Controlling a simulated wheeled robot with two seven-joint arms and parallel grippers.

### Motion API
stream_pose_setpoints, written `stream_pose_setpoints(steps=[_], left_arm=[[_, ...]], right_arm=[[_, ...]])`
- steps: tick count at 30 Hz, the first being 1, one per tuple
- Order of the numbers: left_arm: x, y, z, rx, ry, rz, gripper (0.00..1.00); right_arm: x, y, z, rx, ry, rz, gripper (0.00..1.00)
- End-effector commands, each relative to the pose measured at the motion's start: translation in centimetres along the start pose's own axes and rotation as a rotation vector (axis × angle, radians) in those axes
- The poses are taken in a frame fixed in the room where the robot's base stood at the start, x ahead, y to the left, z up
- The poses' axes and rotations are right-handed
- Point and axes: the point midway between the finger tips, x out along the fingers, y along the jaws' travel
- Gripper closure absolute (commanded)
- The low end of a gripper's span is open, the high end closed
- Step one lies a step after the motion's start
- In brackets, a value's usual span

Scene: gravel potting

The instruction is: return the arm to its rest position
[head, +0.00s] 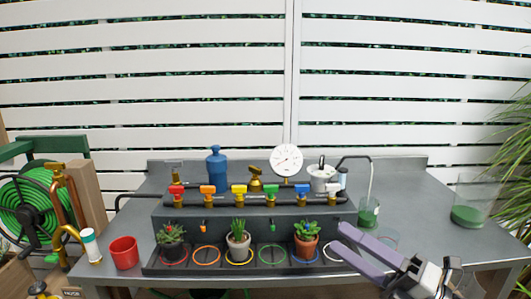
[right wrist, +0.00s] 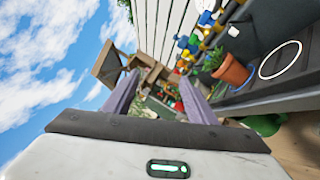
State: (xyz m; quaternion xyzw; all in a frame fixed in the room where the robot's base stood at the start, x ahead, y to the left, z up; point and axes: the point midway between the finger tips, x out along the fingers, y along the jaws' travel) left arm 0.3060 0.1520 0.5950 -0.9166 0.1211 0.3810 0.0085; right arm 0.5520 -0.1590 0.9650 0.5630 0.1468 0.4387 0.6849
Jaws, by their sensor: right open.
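My right gripper (head: 336,237) comes in from the lower right in the head view, with its two purple fingers apart and nothing between them. Its tips are by the right end of the dark plant tray (head: 216,267), close to the potted plant in terracotta (head: 306,245); I cannot tell the exact height. In the right wrist view the open fingers (right wrist: 158,78) spread at the middle, and the terracotta pot (right wrist: 232,71) is to their right, apart from them. My left gripper is not in view.
A row of coloured valves (head: 239,190) runs behind the tray. Two glass vessels with green contents, one under the spout (head: 368,216) and a larger one (head: 470,214), stand at the right. A red cup (head: 124,252) is at left. The right tabletop has free room.

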Motion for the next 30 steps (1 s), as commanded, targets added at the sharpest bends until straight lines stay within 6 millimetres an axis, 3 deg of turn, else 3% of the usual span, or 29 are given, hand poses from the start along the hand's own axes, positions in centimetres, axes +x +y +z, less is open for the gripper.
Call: stream_pose_setpoints(steps=[1,5,9,12,18,21,24,30], left_arm=[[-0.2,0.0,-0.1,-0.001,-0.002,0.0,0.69],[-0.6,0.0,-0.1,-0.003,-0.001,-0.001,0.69],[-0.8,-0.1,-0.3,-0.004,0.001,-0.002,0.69],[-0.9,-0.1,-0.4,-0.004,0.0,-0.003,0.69],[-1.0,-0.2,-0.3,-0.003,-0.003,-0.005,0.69],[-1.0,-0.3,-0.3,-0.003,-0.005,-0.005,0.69],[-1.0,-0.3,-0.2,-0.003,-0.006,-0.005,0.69],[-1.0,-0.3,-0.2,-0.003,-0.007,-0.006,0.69]], right_arm=[[-1.0,-2.4,-1.3,0.196,-0.115,-0.023,0.48],[-5.1,-9.1,-4.3,0.672,-0.425,-0.111,0.48],[-11.3,-15.7,-10.1,1.118,-0.742,-0.228,0.48],[-15.6,-18.8,-15.3,1.379,-0.942,-0.31,0.48],[-22.1,-21.4,-24.8,1.737,-1.248,-0.443,0.48],[-23.8,-21.5,-27.6,1.829,-1.334,-0.482,0.48],[-24.5,-21.5,-29.0,1.872,-1.376,-0.501,0.48],[-24.6,-21.5,-29.1,1.876,-1.379,-0.503,0.48]])
